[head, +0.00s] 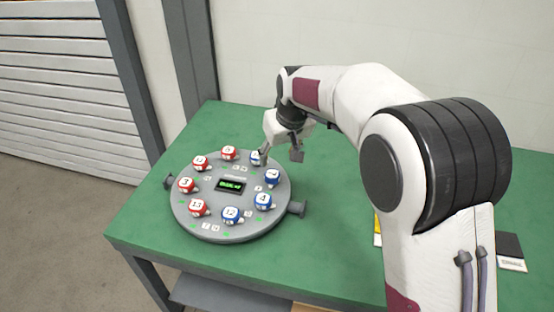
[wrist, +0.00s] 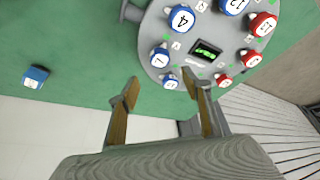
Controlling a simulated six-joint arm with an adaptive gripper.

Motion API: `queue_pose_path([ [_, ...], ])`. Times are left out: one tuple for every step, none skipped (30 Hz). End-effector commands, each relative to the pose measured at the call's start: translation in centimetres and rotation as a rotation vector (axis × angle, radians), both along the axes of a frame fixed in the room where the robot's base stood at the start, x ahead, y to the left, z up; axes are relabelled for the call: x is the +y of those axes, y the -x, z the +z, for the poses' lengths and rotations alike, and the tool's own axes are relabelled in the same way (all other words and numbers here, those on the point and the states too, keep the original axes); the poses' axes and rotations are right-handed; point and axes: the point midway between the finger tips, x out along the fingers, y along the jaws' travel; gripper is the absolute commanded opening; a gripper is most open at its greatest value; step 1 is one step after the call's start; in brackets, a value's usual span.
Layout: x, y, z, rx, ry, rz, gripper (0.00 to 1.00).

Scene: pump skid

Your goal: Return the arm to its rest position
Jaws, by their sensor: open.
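My arm (head: 375,90) reaches from the right over the green table in the head view. My gripper (head: 279,157) hangs just above the upper right rim of a round grey panel (head: 215,215). In the wrist view my gripper (wrist: 162,95) has its two fingers spread apart with nothing between them. The panel (wrist: 150,52) lies beyond the fingertips there. One finger overlaps the panel's edge in that view.
The panel carries a ring of numbered red knobs (head: 187,185) and blue knobs (head: 263,200) around a lit green display (head: 230,185). A small blue block (wrist: 36,75) lies on the green table (wrist: 80,60). A dark flat item (head: 510,246) lies at right. The table's front left is bare.

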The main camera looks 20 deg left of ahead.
Motion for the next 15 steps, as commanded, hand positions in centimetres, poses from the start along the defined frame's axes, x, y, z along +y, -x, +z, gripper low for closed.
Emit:
queue_pose_path([
  [-0.10,0.10,0.32,0.000,0.000,0.000,0.49],
  [-0.14,0.15,0.45,0.000,0.000,0.000,0.49],
  [-0.18,0.21,0.58,0.000,0.000,0.000,0.49],
  [-0.20,0.24,0.67,0.000,0.000,0.000,0.49],
  [-0.22,0.26,0.74,0.000,0.000,0.000,0.49],
  [-0.23,0.28,0.79,0.000,0.000,0.000,0.49],
  [-0.23,0.29,0.82,0.000,0.000,0.000,0.49],
  [-0.24,0.29,0.84,0.000,0.000,0.000,0.49],
  [-0.25,0.30,0.83,0.000,0.000,0.000,0.49],
  [-0.24,0.31,0.83,0.000,0.000,0.000,0.49],
  [-0.24,0.30,0.83,0.001,0.001,0.000,0.49],
  [-0.24,0.30,0.83,0.000,0.000,0.000,0.49],
  [-0.24,0.30,0.83,0.000,0.000,0.000,0.49],
  [-0.24,0.30,0.83,0.001,0.001,0.000,0.49],
  [-0.24,0.30,0.83,0.000,0.000,0.000,0.49],
])
